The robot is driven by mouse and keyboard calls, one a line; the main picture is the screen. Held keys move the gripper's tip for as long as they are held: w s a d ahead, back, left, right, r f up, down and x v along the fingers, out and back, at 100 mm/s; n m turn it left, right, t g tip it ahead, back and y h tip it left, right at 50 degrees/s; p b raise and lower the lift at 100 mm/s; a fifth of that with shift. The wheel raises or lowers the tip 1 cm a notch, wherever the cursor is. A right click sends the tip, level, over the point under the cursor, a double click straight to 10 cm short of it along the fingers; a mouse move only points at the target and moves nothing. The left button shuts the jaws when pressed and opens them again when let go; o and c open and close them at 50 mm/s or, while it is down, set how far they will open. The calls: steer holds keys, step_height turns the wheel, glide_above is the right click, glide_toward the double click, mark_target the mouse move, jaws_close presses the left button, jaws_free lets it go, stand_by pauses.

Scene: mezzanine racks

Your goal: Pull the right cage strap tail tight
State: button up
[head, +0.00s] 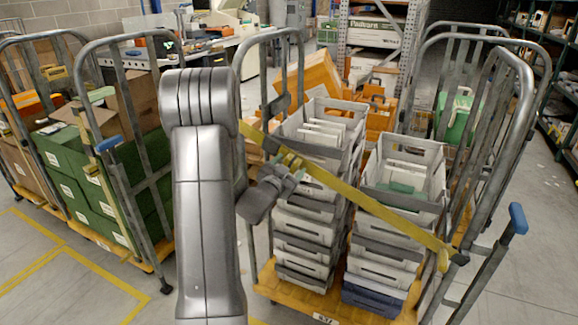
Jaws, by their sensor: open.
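The right roll cage (517,90) has grey tubular side frames and a yellow-orange base. A yellow strap (375,206) runs diagonally across its front, from upper left down to the right-hand frame. A short strap end (443,262) hangs by the dark fitting at the lower right. A greenish piece, perhaps the buckle (291,161), sits on the strap's upper left part. My gripper (288,178) is open, just below and in front of that piece. I cannot tell whether it touches the strap. My arm hides part of the cage's left side.
Stacked grey totes (407,160) with white contents fill the right cage. A left cage (112,52) holds green boxes (72,165). An orange case (318,75) and racks stand behind. Open floor with yellow lines lies at the lower left.

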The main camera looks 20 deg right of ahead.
steer(key=c, duration=1.4)
steer(key=shift+s+d+f+b, duration=0.3)
steer(key=shift+f+b, duration=0.1)
steer(key=shift+b, duration=0.3)
steer(key=s+d+b, duration=0.1)
steer(key=s+d+f+b, duration=0.1)
steer(key=b, duration=0.1)
steer(key=s+d+f+b, duration=0.1)
steer(key=b, duration=0.1)
steer(key=shift+s, duration=0.25)
steer(key=shift+o, duration=0.2)
steer(key=shift+s+d+f+b, duration=0.1)
steer(key=shift+s+d+b, duration=0.3)
steer(key=shift+s+b, duration=0.25)
steer(key=shift+c, duration=0.2)
